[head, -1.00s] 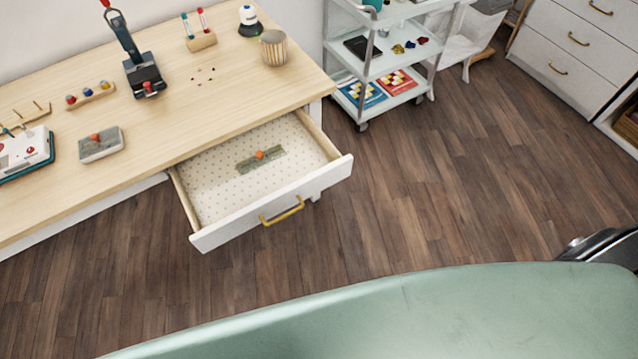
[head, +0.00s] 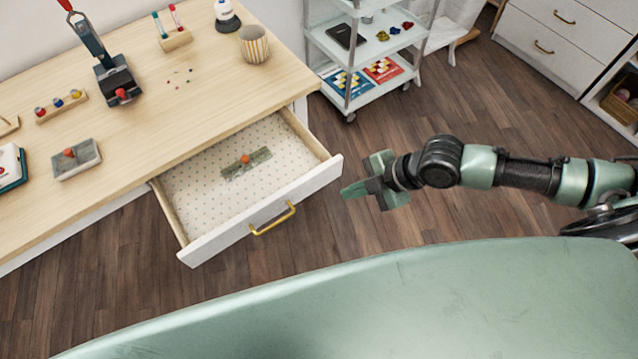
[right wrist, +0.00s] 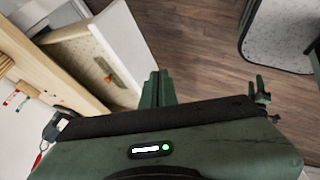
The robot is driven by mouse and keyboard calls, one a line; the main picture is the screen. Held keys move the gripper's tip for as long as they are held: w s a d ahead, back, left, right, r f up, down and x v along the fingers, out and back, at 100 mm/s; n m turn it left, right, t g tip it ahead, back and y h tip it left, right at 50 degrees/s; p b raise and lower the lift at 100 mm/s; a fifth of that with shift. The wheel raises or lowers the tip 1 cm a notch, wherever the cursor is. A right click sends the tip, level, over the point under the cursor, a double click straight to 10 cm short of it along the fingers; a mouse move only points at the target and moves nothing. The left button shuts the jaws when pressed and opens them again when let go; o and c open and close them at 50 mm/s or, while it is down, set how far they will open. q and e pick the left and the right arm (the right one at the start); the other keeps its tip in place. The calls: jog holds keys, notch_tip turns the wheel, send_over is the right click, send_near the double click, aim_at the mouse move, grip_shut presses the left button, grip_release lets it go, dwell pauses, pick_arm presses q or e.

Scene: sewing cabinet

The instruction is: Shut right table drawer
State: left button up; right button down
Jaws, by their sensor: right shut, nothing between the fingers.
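The right table drawer (head: 190,247) is pulled well out of the wooden table (head: 200,110). It has a white front, a brass handle (head: 272,219) and a dotted lining. A flat grey-green piece with an orange knob (head: 246,162) lies inside. My right gripper (head: 345,191) is shut and empty, just right of the right end of the drawer front, with a small gap seen in the head view. In the right wrist view the drawer (right wrist: 118,40) is left of the shut fingers (right wrist: 157,88). My left gripper is not in view.
On the tabletop are a striped cup (head: 254,45), a stamp press (head: 116,80), a grey block with a red knob (head: 76,159) and small beads. A white trolley (head: 365,90) stands behind right. A white cabinet (head: 550,40) is at the far right. The floor before the drawer is clear.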

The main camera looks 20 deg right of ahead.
send_near(306, 192)
notch_tip(306, 192, down, 4)
jog(key=s+a, duration=0.1)
jog(key=s, duration=0.1)
jog(key=w, duration=0.1)
jog(key=w+a+p, duration=0.1)
jog(key=w, duration=0.1)
jog(key=shift+w+a+r, duration=0.1)
jog(key=shift+w, duration=0.15)
